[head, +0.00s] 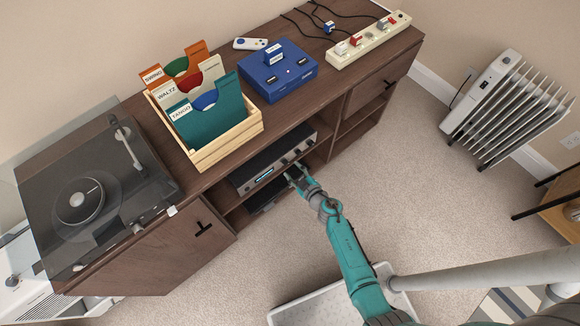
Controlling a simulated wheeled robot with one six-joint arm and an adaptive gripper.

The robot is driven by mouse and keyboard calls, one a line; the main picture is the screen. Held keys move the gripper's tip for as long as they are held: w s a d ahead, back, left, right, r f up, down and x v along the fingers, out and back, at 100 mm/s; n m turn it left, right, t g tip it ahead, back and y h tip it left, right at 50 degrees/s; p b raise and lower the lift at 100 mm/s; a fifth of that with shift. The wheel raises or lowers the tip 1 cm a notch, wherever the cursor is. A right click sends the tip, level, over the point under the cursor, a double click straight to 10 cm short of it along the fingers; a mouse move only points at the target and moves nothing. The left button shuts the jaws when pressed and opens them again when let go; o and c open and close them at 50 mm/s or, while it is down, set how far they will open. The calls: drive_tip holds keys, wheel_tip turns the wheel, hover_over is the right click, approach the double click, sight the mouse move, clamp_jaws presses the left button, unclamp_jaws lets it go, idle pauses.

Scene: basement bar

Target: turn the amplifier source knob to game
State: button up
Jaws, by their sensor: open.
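The amplifier (245,182) is a dark unit with a silver front, standing on the upper open shelf of the wooden cabinet. Small round knobs (284,160) sit toward the right part of its front. Their labels and pointer directions are too small to read, so I cannot tell which is the source knob or how it is set. My gripper (293,174) is open at the cabinet's front, close to the amplifier's knob end. It partly covers the area below the front. I cannot tell whether it touches a knob.
A second dark device (264,201) sits on the shelf below. On the cabinet top are a turntable (82,200), a wooden record crate (232,142), a blue game console (284,82), a white controller (250,43) and a power strip (372,42). A radiator (492,88) stands right; carpet is clear between.

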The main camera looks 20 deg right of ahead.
sight(287, 164)
drive_tip(key=shift+x, duration=1.65)
drive_tip(key=shift+c, duration=0.2)
clamp_jaws()
